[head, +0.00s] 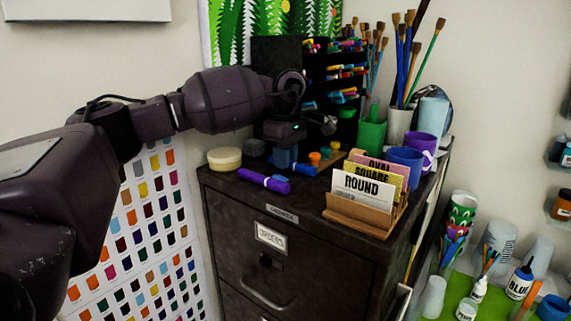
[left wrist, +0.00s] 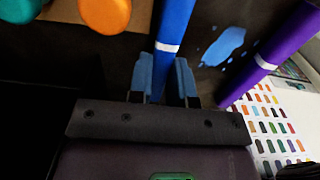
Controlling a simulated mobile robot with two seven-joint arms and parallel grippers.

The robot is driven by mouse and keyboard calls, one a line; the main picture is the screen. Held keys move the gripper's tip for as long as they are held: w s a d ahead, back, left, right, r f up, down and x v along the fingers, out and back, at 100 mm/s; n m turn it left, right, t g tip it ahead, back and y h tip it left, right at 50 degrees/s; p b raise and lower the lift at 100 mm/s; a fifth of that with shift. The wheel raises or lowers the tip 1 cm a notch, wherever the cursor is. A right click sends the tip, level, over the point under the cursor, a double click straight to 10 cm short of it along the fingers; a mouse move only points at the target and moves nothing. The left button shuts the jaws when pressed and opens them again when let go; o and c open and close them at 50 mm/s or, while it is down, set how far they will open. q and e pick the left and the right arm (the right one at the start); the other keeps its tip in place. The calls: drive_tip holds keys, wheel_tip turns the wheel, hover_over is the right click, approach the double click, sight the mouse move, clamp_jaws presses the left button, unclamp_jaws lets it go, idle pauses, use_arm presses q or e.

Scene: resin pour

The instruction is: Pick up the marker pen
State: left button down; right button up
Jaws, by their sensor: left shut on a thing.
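A blue marker pen (head: 304,170) is at the top of the dark cabinet. In the left wrist view the blue marker (left wrist: 175,28), with a white band, lies between the blue finger pads of my left gripper (left wrist: 167,78). My left gripper (head: 285,157) is shut on it, reaching down from above in the head view. I cannot tell whether the marker touches the cabinet top. A purple marker (head: 263,181) lies just left of it and also shows in the left wrist view (left wrist: 275,52). My right gripper is not in view.
The dark cabinet (head: 300,250) has a card holder (head: 366,214) at its front right. Green and blue cups (head: 405,160) and a brush jar stand behind. A round cream tub (head: 224,158) sits at the left edge. Orange and teal pots (left wrist: 104,14) are close to the gripper.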

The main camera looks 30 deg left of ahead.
use_arm(q)
wheel_tip(320, 180, up, 28)
idle(0.9)
drive_tip(key=shift+s, duration=0.1)
